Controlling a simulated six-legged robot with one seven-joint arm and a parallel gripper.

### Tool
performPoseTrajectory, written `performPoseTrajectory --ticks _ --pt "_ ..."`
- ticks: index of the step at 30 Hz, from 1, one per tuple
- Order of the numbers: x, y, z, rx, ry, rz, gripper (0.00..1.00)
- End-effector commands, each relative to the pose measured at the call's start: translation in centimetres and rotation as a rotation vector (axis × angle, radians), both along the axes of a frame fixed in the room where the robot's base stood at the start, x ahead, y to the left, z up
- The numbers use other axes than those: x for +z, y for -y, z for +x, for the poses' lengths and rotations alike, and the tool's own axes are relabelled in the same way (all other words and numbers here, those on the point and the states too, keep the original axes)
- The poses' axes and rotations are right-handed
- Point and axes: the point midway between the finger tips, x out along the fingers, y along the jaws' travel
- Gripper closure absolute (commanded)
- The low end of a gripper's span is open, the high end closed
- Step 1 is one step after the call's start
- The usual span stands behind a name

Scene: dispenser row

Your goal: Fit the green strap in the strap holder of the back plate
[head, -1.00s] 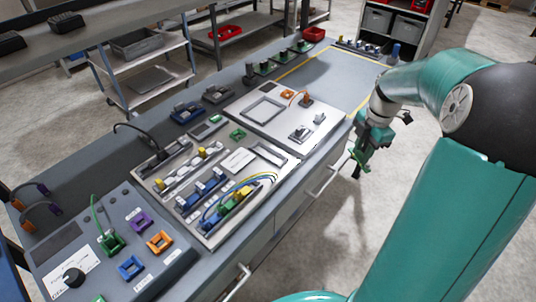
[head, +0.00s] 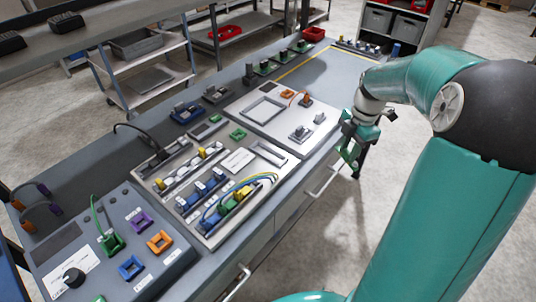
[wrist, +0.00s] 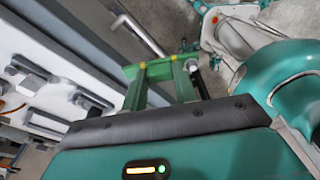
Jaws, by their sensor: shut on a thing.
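My gripper (head: 351,153) is beside the bench's front edge, to the right of the back plate (head: 252,128). It is shut on a slim green piece, which looks like the green strap (wrist: 158,70); in the wrist view it spans the jaws and has yellow marks. The back plate is pale, with a rectangular frame, an orange connector (head: 306,99) and grey metal fittings (head: 300,133). The fittings also show in the wrist view (wrist: 92,104). I cannot tell which fitting is the strap holder. The strap is clear of the plate.
A nearer panel (head: 204,228) holds blue, yellow and green connectors with looped cables. A grey control box (head: 180,258) with coloured sockets is at the front left. Drawer handles (head: 325,180) stick out from the bench front. Open floor lies to the right.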

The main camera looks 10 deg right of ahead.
Motion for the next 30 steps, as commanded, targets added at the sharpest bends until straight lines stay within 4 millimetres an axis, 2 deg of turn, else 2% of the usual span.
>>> performPoseTrajectory --ticks 30 --pt "0.0 -3.3 1.6 0.061 -0.001 0.000 0.97"
